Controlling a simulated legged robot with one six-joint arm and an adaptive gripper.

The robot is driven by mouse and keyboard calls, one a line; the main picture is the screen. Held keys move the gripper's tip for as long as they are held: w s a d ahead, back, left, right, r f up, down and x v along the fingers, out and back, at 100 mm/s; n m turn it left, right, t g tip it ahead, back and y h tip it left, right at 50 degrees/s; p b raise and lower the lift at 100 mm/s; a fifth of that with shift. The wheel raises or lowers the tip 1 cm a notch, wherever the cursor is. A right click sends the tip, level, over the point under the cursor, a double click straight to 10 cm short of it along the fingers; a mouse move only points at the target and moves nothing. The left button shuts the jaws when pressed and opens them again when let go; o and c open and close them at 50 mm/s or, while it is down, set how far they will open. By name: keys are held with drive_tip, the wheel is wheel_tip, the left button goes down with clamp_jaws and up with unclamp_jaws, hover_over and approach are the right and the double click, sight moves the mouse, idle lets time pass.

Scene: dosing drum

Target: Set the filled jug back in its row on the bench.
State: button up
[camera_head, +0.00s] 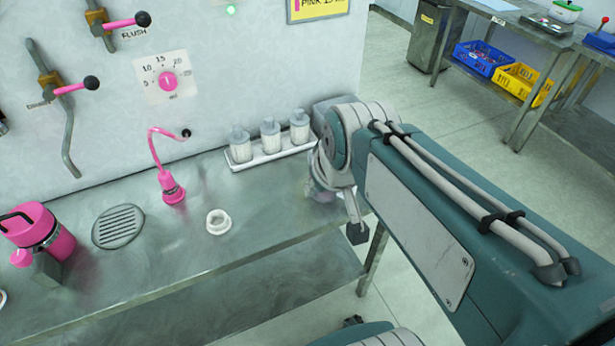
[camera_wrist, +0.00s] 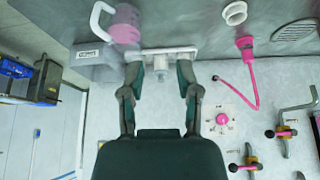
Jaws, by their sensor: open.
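The jug (camera_wrist: 124,28), clear with pink contents and a white handle, stands at the right end of the bench (camera_head: 270,235). It looks blurred in the wrist view. The jug is outside the fingers, beyond the left fingertip in the wrist view. In the head view the tray (camera_head: 262,161) holds three small white bottles (camera_head: 270,134) in a row.
A grey labelled box (camera_wrist: 94,60) is close to the jug. A white ring (camera_head: 219,221), pink nozzle with hose (camera_head: 172,190), drain grate (camera_head: 118,226) and pink canister (camera_head: 50,240) stand leftward. Valve levers (camera_head: 65,88) stick out of the wall. The bench's front middle is clear.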

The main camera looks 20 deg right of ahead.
drive_tip(key=s, duration=0.1)
drive_tip(key=s+a, duration=0.1)
drive_tip(key=s, duration=0.1)
drive_tip(key=s+a, duration=0.1)
drive_tip(key=shift+s, duration=0.4)
idle(0.9)
